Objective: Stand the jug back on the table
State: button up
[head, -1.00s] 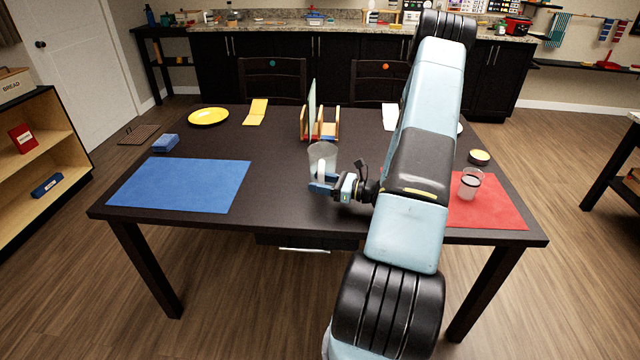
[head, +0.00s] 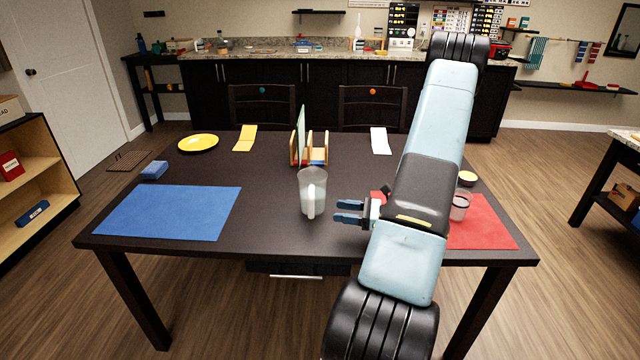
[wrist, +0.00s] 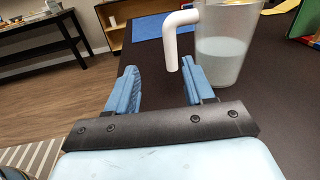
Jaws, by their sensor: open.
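The jug (head: 312,190) is clear with a white handle and stands upright on the dark table (head: 270,215), near its middle. Pale liquid shows in its lower part. In the wrist view the jug (wrist: 226,50) is beyond my fingers, with its handle (wrist: 176,36) hanging toward them. My gripper (head: 349,212) is to the right of the jug, with its blue fingers apart and a gap between them and the jug. In the wrist view the gripper (wrist: 160,90) is open and empty.
A blue mat (head: 165,212) lies left and a red mat (head: 482,222) right, with a glass (head: 460,206) on it. A rack (head: 308,150) stands behind the jug. A yellow plate (head: 198,142) and blue block (head: 154,170) are far left. The table between jug and blue mat is clear.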

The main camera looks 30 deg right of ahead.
jog(key=s+a+r+n+g+h, duration=0.2)
jog(key=a+r+n+g, duration=0.45)
jog(key=a+r, duration=0.25)
jog(key=s+a+r+n+g+h, duration=0.1)
jog(key=s+a+r+n+g, duration=0.3)
jog(key=a+r+n, duration=0.45)
jog(key=s+a+r+n+t+h, duration=0.2)
jog(key=s+r+n+h, duration=0.3)
jog(key=r, duration=0.3)
jog(key=s+a+r+n+t+h, duration=0.2)
jog(key=s+a+r+n+h, duration=0.2)
jog(key=s+r+n, duration=0.2)
jog(key=shift+s+r+h, duration=0.4)
jog(key=shift+s+r, duration=0.1)
jog(key=shift+r, duration=0.35)
jog(key=shift+w+f, duration=0.1)
jog(key=shift+w, duration=0.3)
